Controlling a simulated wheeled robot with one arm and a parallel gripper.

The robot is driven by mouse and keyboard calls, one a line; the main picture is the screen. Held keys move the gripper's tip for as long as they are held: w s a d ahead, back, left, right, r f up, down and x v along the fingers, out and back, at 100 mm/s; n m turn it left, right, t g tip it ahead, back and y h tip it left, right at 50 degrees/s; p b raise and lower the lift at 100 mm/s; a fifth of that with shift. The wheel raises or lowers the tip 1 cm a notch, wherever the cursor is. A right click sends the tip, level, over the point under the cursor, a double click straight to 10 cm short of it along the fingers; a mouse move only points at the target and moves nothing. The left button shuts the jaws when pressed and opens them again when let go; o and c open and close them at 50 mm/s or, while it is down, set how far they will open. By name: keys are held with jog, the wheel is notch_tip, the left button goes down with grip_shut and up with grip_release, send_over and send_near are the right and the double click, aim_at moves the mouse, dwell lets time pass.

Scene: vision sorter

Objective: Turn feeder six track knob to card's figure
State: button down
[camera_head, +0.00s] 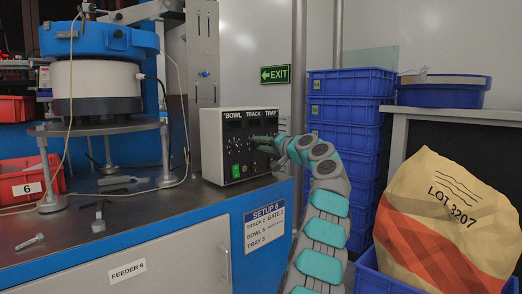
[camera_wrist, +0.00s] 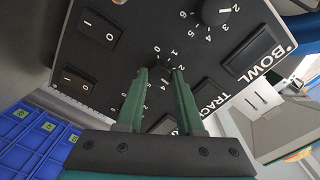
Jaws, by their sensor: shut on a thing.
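The control box (camera_head: 212,160) stands on the blue-edged bench, its dark face labelled BOWL, TRACK and TRAY. In the wrist view, my gripper (camera_wrist: 160,73) is shut on the small dark track knob (camera_wrist: 158,63), beside the TRACK label. The fingers hide part of its dial, and I cannot tell which figure the knob points to. In the head view, my gripper (camera_head: 264,141) reaches the box face from the right and covers part of it. The setup card (camera_head: 265,226) on the bench front reads SETUP 6, TRACK 2, GATE 2, BOWL 5, TRAY 3.
The bowl knob (camera_wrist: 215,11) and rocker switches (camera_wrist: 100,28) lie close to my fingers. A bowl feeder (camera_head: 97,85) stands left on the bench, with loose parts near it. Blue crates (camera_head: 345,110) are stacked behind my arm. A LOT 3207 sack (camera_head: 445,215) sits at right.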

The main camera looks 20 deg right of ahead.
jog(key=n, duration=0.1)
jog(key=n+b, duration=0.1)
jog(key=n, duration=0.3)
jog(key=shift+f, duration=0.25)
jog(key=shift+a+r+n, duration=0.1)
jog(key=shift+a+n, duration=0.05)
jog(key=shift+n, duration=1.85)
jog(key=c, duration=0.5)
grip_release()
jog(key=shift+c, duration=0.2)
jog(key=shift+r, duration=0.1)
